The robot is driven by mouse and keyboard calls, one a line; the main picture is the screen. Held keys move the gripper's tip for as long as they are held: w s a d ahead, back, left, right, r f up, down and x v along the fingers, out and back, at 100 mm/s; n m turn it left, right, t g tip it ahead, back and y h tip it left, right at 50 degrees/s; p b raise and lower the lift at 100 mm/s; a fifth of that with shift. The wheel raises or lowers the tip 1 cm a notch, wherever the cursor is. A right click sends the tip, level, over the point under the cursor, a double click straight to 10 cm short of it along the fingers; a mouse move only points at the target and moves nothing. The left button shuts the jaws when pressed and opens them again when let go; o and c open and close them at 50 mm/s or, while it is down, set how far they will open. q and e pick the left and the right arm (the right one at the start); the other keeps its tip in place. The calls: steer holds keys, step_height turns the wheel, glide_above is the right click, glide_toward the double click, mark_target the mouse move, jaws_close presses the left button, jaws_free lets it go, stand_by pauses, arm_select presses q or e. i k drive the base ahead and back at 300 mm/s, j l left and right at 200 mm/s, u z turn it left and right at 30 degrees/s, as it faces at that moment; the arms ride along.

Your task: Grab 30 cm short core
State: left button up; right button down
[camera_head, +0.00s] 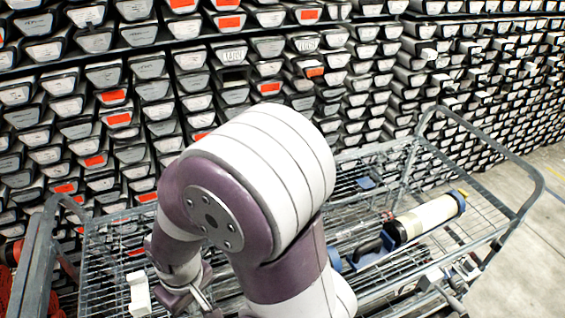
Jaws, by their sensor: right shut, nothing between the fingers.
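A pale cylinder (430,216), which looks like the short core, lies tilted on the right part of a wire mesh cart (460,235). It has a dark band at its near end and a yellow and blue piece at its far end. A blue and black holder (372,252) sits at its near end. My right gripper (203,300) is low at the left centre, over the cart's left part and well apart from the cylinder. It is shut and empty. My right arm fills the middle and hides part of the cart. My left gripper is not in view.
Racks of stacked core trays (150,90), several with red labels, stand close behind the cart. The cart's raised handle frame (535,175) rises at the right. Bare floor (535,260) shows at the right.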

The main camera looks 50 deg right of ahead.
mark_target(404, 228)
steer(key=z, duration=3)
